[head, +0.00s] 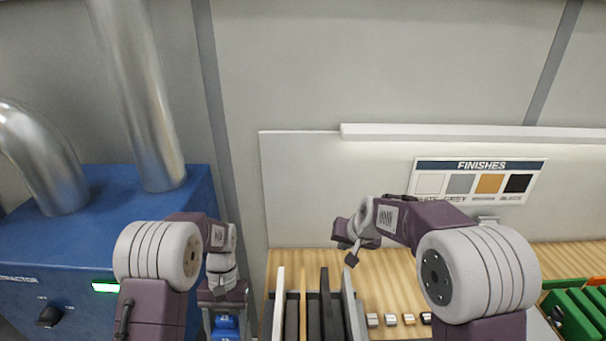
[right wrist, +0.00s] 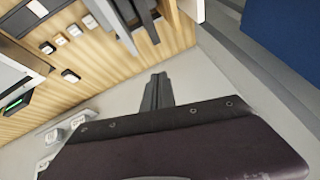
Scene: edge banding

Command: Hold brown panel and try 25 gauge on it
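Upright panels stand in a rack (head: 350,305) at the bottom middle of the head view: a white panel (head: 279,300), a thin tan-brown panel (head: 303,310) and dark ones (head: 326,300). I cannot tell for sure which is the brown panel. My right gripper (head: 351,258) is above the bench, up and right of the rack. In the right wrist view its fingers (right wrist: 158,92) are together with nothing between them. My left gripper (head: 224,294) hangs left of the rack, over a small blue labelled item (head: 225,327); its fingers are not clear. No 25 gauge can be made out.
Several small blocks (head: 390,320) sit on the wooden bench (head: 390,285) right of the rack. Green items (head: 575,315) stand at the far right. A blue extractor cabinet (head: 70,245) is on the left. A finishes sign (head: 481,182) hangs on the back board.

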